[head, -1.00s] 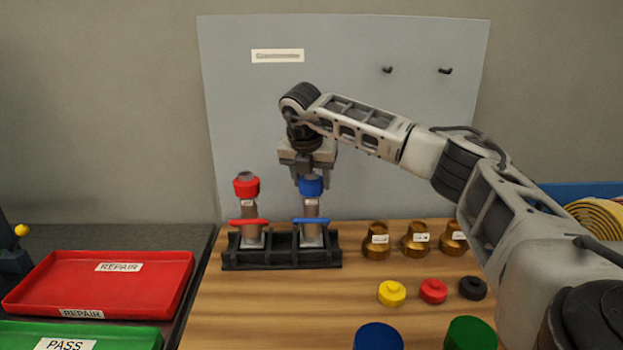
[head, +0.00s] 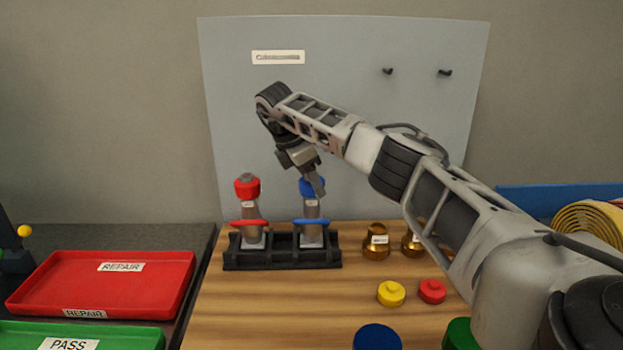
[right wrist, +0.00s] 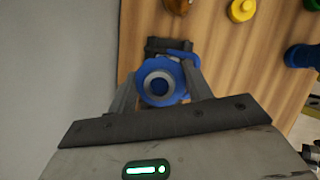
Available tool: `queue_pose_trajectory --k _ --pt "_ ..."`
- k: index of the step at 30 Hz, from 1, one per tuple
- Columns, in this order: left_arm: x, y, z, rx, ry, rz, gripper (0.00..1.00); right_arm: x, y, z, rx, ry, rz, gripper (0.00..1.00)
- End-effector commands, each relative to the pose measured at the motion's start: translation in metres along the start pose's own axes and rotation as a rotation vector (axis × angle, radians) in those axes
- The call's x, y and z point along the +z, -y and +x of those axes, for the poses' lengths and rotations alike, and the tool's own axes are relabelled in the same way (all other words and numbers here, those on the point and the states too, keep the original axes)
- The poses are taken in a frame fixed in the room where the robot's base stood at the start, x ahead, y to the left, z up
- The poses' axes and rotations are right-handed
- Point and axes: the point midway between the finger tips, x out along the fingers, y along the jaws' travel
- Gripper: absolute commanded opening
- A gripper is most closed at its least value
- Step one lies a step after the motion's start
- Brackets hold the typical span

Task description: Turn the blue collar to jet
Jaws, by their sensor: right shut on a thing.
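The blue collar (head: 310,187) tops the right-hand nozzle, which stands upright in a black rack (head: 285,262). My right gripper (head: 314,188) is shut on the blue collar from above, tilted and turned. In the right wrist view the blue collar (right wrist: 160,82) shows its round open top between my two fingers. A blue handle (head: 311,221) sits lower on the same nozzle. A second nozzle with a red collar (head: 247,187) and a red handle (head: 250,223) stands at the left of the rack. My left gripper is not in view.
Brass nozzles (head: 376,242) stand right of the rack, partly behind my arm. Yellow (head: 391,293) and red (head: 432,291) caps lie in front of them. A red REPAIR tray (head: 105,285) and green PASS tray (head: 130,336) are at left. A grey panel (head: 350,60) stands behind.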

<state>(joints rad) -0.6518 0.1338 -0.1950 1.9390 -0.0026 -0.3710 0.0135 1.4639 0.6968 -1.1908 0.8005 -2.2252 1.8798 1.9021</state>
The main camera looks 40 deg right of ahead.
Motion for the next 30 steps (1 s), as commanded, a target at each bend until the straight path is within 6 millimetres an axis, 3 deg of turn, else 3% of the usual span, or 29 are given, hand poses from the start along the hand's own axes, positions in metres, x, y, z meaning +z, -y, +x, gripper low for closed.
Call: queue_pose_trajectory --k 15,30 --pt "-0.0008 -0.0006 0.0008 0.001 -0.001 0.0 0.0 0.0 -0.0002 -0.0012 -0.119 -0.001 0.289 0.27" --pt "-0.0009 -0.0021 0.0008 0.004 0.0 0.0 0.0 0.0005 -0.0004 -0.0012 -0.134 -0.001 0.33 0.27"
